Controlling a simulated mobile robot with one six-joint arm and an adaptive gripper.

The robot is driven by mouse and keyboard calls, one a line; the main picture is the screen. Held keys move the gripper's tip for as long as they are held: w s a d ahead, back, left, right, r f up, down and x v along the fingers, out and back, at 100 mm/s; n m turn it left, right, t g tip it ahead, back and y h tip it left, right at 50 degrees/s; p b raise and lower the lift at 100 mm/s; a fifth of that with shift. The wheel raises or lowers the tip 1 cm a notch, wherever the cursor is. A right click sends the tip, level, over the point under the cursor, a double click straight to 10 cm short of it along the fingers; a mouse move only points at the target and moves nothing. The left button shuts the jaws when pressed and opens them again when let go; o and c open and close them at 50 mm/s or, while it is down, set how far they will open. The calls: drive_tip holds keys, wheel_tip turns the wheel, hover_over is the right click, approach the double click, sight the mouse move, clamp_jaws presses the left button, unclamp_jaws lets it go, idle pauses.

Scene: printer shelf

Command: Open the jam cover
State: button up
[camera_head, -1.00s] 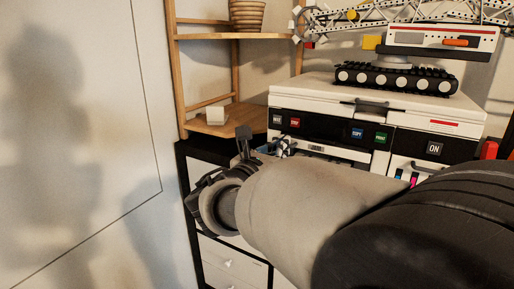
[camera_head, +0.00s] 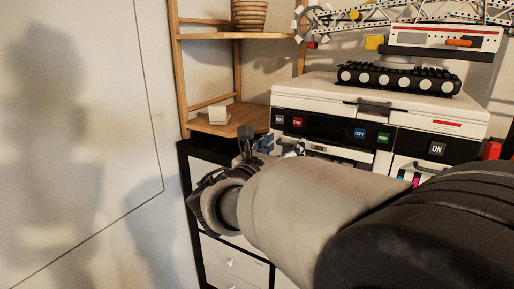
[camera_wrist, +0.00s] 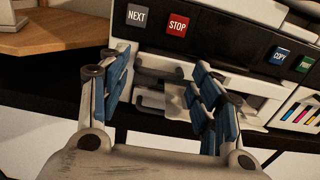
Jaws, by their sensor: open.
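The white printer (camera_head: 390,103) stands at the right in the head view, with a black front panel. Below its NEXT and STOP buttons, the wrist view shows a white front section (camera_wrist: 165,62) with a grey handle-like part (camera_wrist: 150,101) and a pale, crumpled-looking piece (camera_wrist: 176,103). I cannot tell whether the jam cover is open or shut; no JAM label is readable now. My gripper (camera_wrist: 163,75) is open, its blue-padded fingers on either side of this section, with nothing clearly held between them. In the head view my gripper (camera_head: 267,145) is at the printer's left front, partly hidden by my arm.
A wooden shelf (camera_head: 215,36) stands left of the printer with a small white block (camera_head: 219,115) on it. A tracked crane model (camera_head: 398,78) sits on the printer. Ink cartridges (camera_wrist: 298,113) show at right. White drawers (camera_head: 235,258) are below.

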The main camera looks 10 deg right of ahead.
drive_tip(key=v, duration=1.2)
drive_tip(key=p+v, duration=0.3)
drive_tip(key=v, duration=0.4)
drive_tip(key=p+x, duration=0.1)
drive_tip(key=x, duration=1.7)
drive_tip(key=shift+w+d, duration=0.25)
drive_tip(key=shift+c, duration=0.3)
